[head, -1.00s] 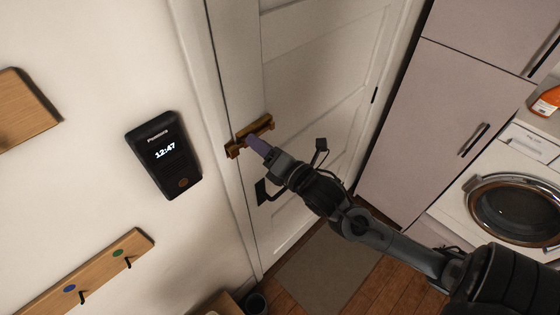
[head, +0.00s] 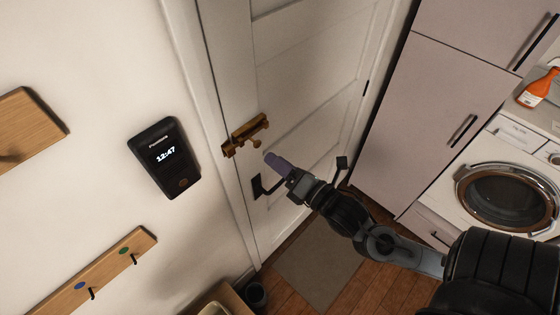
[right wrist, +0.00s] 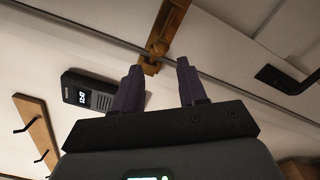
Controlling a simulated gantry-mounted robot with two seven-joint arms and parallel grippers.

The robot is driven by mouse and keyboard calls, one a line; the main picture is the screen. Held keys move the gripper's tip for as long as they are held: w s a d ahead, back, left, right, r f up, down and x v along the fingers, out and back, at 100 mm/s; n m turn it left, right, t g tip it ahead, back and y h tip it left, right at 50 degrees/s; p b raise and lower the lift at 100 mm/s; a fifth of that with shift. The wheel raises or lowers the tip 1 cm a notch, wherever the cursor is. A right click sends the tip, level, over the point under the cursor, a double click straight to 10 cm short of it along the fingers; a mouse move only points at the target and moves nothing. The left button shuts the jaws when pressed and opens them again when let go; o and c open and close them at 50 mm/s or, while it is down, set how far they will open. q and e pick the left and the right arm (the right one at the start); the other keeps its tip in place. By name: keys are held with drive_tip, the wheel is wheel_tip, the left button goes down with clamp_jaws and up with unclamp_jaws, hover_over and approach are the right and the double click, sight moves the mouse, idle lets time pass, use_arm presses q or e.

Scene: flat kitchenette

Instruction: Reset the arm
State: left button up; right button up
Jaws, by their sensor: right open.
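My right arm reaches in from the lower right of the head view. Its right gripper (head: 270,158) is apart from the brass door bolt (head: 246,134), a little below and to its right. In the right wrist view the two purple fingers (right wrist: 156,85) are spread with nothing between them. The brass bolt (right wrist: 168,28) lies ahead of them, its near end just above the gap. The bolt sits on the white door (head: 300,75) at the frame side. My left gripper does not show.
A black door handle (head: 268,187) is just below the gripper. A black clock panel (head: 164,157) and a hook rack (head: 105,268) are on the left wall. Cabinets (head: 425,120) and a washing machine (head: 506,195) stand at right. A mat (head: 320,262) lies on the floor.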

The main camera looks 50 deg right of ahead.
drive_tip(key=s+a+f+m+g+p, duration=0.4)
drive_tip(key=s+f+m+g, duration=0.2)
drive_tip(key=m, duration=0.5)
drive_tip(key=s+a+f+m+g+y+p, duration=0.1)
drive_tip(key=s+a+f+m+g+p, duration=0.3)
drive_tip(key=m, duration=0.7)
drive_tip(key=s+a+f+g, duration=0.1)
drive_tip(key=s+f+g, duration=0.1)
drive_tip(key=s+g, duration=0.1)
drive_tip(key=shift+s+a+f+g, duration=0.15)
drive_tip(key=shift+s+g, duration=0.1)
drive_tip(key=shift+g, duration=0.45)
